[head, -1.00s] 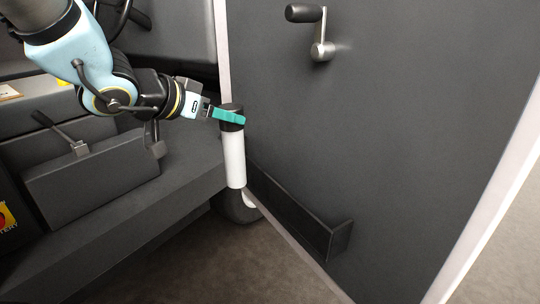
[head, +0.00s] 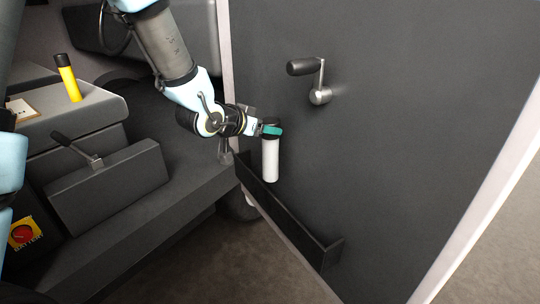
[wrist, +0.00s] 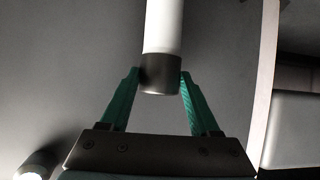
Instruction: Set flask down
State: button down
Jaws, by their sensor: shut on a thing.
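The flask is a white cylinder with a dark cap (head: 270,158). My gripper (head: 271,130) is shut on it near the cap, and the flask hangs upright from the teal fingers. In the head view it is in front of the dark door panel, above the back part of the door bin (head: 290,222). Its lower end appears just above or at the bin; I cannot tell whether it touches. In the wrist view the flask (wrist: 163,30) shows with its dark cap between the two teal fingers (wrist: 160,85).
A crank handle (head: 319,80) sticks out of the door above the flask. The front of the bin looks empty.

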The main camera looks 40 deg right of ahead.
aim_at(265, 162)
jog(key=shift+w+d+r+p, duration=0.1)
jog(key=shift+w+d+p, duration=0.05)
jog(key=shift+d, duration=0.4)
jog(key=shift+w+d+r+p, duration=0.1)
jog(key=shift+d+p, duration=0.05)
jog(key=shift+d, duration=0.35)
notch_tip(265, 162, down, 8)
jog(key=shift+r+p, duration=0.2)
jog(key=shift+p, duration=0.35)
jog(key=shift+w+f+p, duration=0.1)
jog(key=shift+f+p, duration=0.4)
jog(key=shift+f, duration=1.85)
jog(key=shift+f, duration=0.2)
jog(key=shift+c, duration=0.6)
grip_release()
jog(key=shift+r, duration=0.15)
jog(key=b+v, duration=0.3)
jog(key=v, duration=0.9)
